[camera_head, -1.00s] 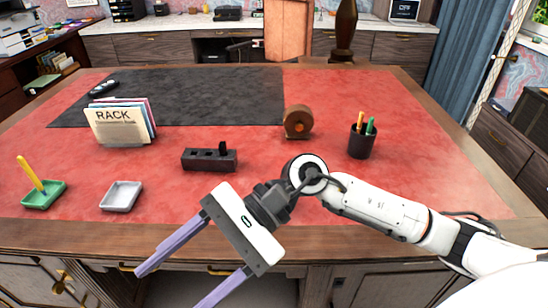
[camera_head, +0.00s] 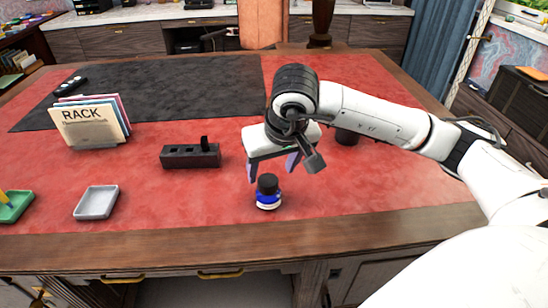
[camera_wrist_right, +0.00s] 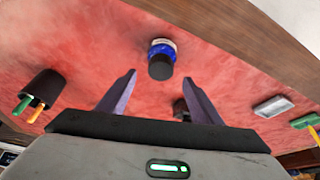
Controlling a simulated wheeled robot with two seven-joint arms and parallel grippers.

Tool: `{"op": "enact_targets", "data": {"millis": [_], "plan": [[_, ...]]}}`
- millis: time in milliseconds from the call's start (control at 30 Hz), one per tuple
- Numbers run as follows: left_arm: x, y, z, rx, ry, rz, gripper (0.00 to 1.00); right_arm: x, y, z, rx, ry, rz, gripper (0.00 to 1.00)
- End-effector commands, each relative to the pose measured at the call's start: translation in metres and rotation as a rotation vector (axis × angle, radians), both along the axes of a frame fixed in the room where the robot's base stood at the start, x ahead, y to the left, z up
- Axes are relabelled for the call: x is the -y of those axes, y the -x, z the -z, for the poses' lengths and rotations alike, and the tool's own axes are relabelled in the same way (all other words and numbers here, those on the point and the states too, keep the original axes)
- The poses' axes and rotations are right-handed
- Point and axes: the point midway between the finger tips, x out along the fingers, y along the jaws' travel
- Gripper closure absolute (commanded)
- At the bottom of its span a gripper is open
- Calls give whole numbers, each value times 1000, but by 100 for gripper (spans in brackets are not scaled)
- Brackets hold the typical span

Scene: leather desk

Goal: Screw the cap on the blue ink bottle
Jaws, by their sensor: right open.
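The blue ink bottle (camera_head: 268,200) stands upright on the red desk top near the front edge, with a white band low on it. A black cap (camera_head: 267,183) sits on its top; I cannot tell whether it is screwed tight. In the right wrist view the bottle (camera_wrist_right: 162,46) and cap (camera_wrist_right: 160,69) lie just beyond the fingertips, between their lines. My right gripper (camera_head: 270,170) is open, its purple fingers pointing down behind and above the cap, holding nothing. The right wrist view also shows both fingers (camera_wrist_right: 160,77) spread apart. My left gripper is in neither view.
A black slotted block (camera_head: 190,157) stands left of the bottle. A grey tray (camera_head: 97,203) and a green tray (camera_head: 15,207) lie further left, a file rack (camera_head: 92,125) behind. A dark pen cup (camera_head: 346,137) is partly hidden by my arm. Desk around the bottle is clear.

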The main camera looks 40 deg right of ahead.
Motion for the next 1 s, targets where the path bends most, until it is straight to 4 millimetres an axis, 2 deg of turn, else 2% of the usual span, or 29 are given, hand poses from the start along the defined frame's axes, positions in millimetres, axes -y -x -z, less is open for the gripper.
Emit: {"op": "enact_targets", "data": {"millis": [100,300,667,900,933,1000], "plan": [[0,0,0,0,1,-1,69,2,-7,20,-3,-2,1,40],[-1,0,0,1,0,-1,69,4,-15,38,-1,-3,1,40],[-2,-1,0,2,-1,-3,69,4,-17,43,1,-3,0,40],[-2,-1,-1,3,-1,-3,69,4,-17,43,1,-3,0,79],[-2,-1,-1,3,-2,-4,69,4,-17,42,1,-3,0,83],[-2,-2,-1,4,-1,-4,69,4,-17,42,1,-3,0,83]]}}
